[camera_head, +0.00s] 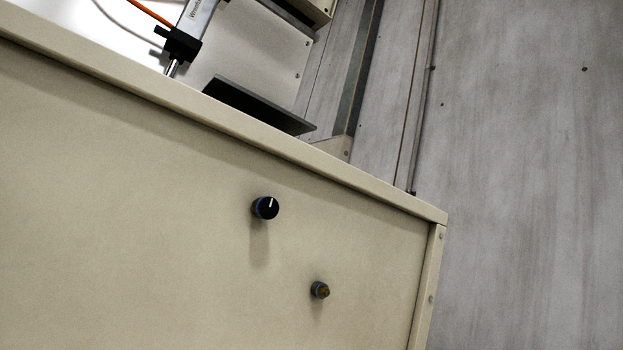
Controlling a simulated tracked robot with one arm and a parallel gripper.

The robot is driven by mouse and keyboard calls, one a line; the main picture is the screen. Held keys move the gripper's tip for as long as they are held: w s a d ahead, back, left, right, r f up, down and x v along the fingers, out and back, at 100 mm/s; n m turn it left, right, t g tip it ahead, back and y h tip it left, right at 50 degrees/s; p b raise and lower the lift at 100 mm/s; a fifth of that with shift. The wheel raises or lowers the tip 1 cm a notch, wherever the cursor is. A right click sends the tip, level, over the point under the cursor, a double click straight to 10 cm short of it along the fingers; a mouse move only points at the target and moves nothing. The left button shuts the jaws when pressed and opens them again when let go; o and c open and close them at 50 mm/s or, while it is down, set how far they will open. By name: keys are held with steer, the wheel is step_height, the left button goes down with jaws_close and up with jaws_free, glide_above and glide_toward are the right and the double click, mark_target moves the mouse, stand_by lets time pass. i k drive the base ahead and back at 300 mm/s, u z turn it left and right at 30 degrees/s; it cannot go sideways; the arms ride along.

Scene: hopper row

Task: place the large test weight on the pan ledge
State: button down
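The large test weight does not show in this view. A dark, flat plate (262,106) juts out behind the top edge of a cream cabinet; I cannot tell whether it is the pan ledge. Its surface looks bare where it shows, and its lower left part meets the cabinet's edge in the picture. My gripper does not show, so I see neither its fingers nor anything in it.
The cream cabinet front (130,190) fills the left and lower picture, tilted in view. A black knob (266,207) and a smaller knob (320,290) stick out from it. A metal cylinder (197,20) with an orange cable is at upper left. Grey streaked surface (530,180) lies clear at right.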

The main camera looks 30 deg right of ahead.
mark_target(254, 111)
steer(key=z, duration=0.8)
steer(key=i, duration=0.8)
steer(key=z, duration=0.2)
